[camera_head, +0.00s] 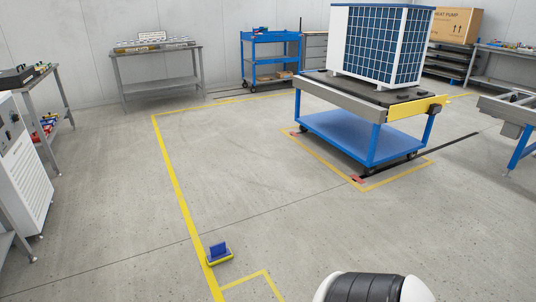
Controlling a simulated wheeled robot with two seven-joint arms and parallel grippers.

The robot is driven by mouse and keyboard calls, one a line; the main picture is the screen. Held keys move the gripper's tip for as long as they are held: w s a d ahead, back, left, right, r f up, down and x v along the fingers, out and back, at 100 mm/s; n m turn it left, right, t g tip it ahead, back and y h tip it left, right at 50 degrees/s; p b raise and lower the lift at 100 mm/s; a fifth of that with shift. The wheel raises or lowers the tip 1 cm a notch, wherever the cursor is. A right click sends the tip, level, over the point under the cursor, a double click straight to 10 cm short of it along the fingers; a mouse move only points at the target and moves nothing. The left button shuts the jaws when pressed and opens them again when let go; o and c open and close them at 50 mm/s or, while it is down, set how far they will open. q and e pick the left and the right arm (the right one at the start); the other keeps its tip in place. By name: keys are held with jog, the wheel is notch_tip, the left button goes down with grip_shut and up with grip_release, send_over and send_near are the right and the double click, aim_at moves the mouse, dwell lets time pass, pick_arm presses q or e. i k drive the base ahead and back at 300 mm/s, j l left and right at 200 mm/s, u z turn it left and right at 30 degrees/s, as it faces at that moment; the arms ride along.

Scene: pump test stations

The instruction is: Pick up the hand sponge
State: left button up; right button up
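A small blue and yellow object (219,253) lies on the concrete floor in the lower left of the head view, on or right beside the yellow floor line. It looks like the hand sponge, with a raised blue part above a yellow base, but it is too small to be sure. Nothing touches it from above. Neither of my grippers shows in this view.
A blue cart (345,137) carries a large heat pump unit (378,45) at centre right. A white cabinet (22,175) stands at the left edge. A grey workbench (158,51) and a blue trolley (268,62) stand along the back wall. The floor between is open.

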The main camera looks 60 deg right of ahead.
aim_at(219, 253)
jog(key=z, duration=1.55)
